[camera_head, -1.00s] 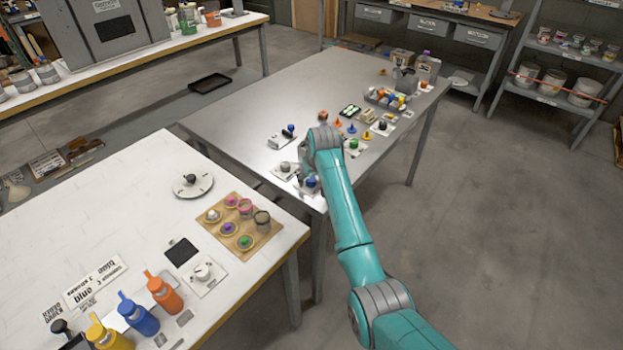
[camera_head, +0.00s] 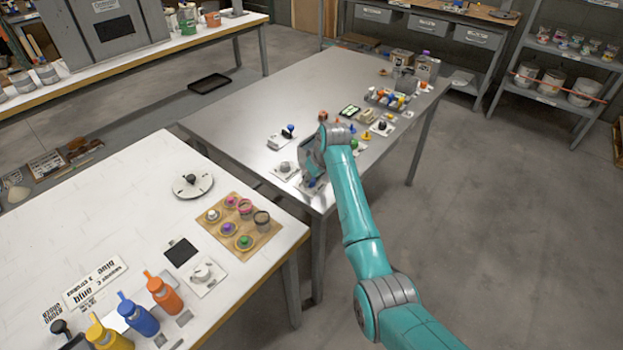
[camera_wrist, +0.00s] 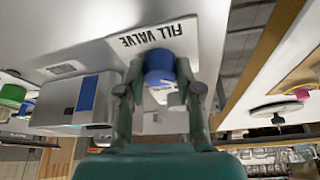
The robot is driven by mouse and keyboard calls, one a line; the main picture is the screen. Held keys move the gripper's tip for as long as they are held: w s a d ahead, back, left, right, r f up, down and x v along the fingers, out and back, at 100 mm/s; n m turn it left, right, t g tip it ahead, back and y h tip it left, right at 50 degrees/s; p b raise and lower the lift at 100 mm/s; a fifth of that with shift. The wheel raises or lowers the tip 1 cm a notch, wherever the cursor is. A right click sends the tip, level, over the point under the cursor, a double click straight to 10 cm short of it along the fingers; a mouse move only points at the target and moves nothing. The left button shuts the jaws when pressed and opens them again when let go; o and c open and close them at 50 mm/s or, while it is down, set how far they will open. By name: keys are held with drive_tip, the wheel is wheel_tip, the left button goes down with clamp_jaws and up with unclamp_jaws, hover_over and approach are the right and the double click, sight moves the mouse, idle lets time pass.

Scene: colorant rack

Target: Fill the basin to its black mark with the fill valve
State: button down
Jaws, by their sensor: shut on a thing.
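The blue knob (camera_wrist: 160,66) of the fill valve is in the wrist view, beside a white label reading "FILL VALVE" (camera_wrist: 153,34). My gripper (camera_wrist: 160,88) has a finger on each side of the knob and is shut on it. In the head view my gripper is at the near end of the metal table, mostly hidden by my arm. A grey box (camera_wrist: 62,98) with a blue strip (camera_wrist: 87,94) on its face stands left of the valve in the wrist view.
The metal table (camera_head: 250,105) holds several knobs and small items along its right side; its left part is mostly clear. The white table (camera_head: 110,190) in front carries bottles, a round dial (camera_head: 193,186) and a wooden tray (camera_head: 262,243) of cups.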

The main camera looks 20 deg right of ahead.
drive_tip(key=shift+n, duration=0.3)
drive_tip(key=c, duration=0.8)
unclamp_jaws()
drive_tip(key=shift+o, duration=0.2)
drive_tip(key=v, duration=1.2)
drive_tip(key=shift+d, duration=0.15)
